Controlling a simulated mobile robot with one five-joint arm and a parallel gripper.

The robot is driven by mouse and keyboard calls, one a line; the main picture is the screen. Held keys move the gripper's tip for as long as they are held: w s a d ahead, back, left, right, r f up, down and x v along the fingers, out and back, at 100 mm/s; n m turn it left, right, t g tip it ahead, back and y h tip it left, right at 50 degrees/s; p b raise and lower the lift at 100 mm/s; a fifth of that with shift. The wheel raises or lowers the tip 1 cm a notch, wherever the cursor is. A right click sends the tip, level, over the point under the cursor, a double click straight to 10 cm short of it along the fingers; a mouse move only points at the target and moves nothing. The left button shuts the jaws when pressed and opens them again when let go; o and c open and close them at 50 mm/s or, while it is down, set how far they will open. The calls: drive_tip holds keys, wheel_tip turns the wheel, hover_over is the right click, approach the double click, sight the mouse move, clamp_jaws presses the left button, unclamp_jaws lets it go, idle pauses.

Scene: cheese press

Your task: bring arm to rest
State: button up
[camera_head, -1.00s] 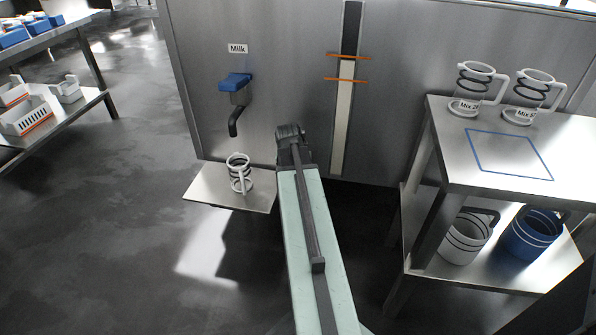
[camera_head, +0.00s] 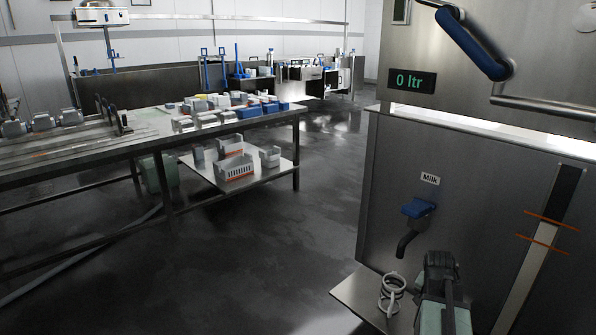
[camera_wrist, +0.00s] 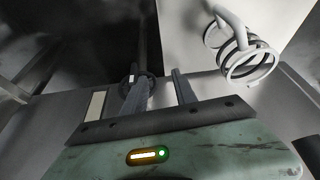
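My arm shows at the lower right of the head view, in front of the milk tank panel (camera_head: 470,220). In the wrist view my gripper (camera_wrist: 160,85) has its two dark fingers apart with nothing between them. A clear measuring jug with dark and light rings and a pale handle (camera_head: 391,294) stands on the small metal shelf (camera_head: 352,291), under the blue-handled milk tap (camera_head: 418,209). The jug (camera_wrist: 248,62) also shows at the upper right of the wrist view, to the side of my fingers and apart from them.
A display (camera_head: 412,81) reads 0 ltr above the tank. A level strip with orange marks (camera_head: 540,248) is at the right. A long metal table (camera_head: 75,160) with blue and white moulds stands at the left. The dark floor (camera_head: 240,260) between is clear.

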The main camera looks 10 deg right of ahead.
drive_tip(key=w+a+r+n+y+p, duration=0.1)
drive_tip(key=w+a+n, duration=0.15)
drive_tip(key=a, duration=0.75)
drive_tip(key=w+a+r+n+p, duration=0.2)
drive_tip(key=w+a, duration=0.2)
drive_tip(key=a, duration=0.6)
drive_tip(key=s+a+n+g+y+p, duration=0.1)
drive_tip(key=s+a+n, duration=0.1)
drive_tip(key=a, duration=0.7)
drive_tip(key=s+a+n+g+y+p, duration=0.1)
drive_tip(key=s+a+n, duration=0.2)
drive_tip(key=a, duration=0.5)
wheel_tip(320, 180, up, 38)
drive_tip(key=s+n+p, duration=0.1)
drive_tip(key=p, duration=3.6)
drive_tip(key=shift+s+a+r+g+y, duration=0.15)
drive_tip(key=shift+s+g+y, duration=0.15)
drive_tip(key=shift+s, duration=0.1)
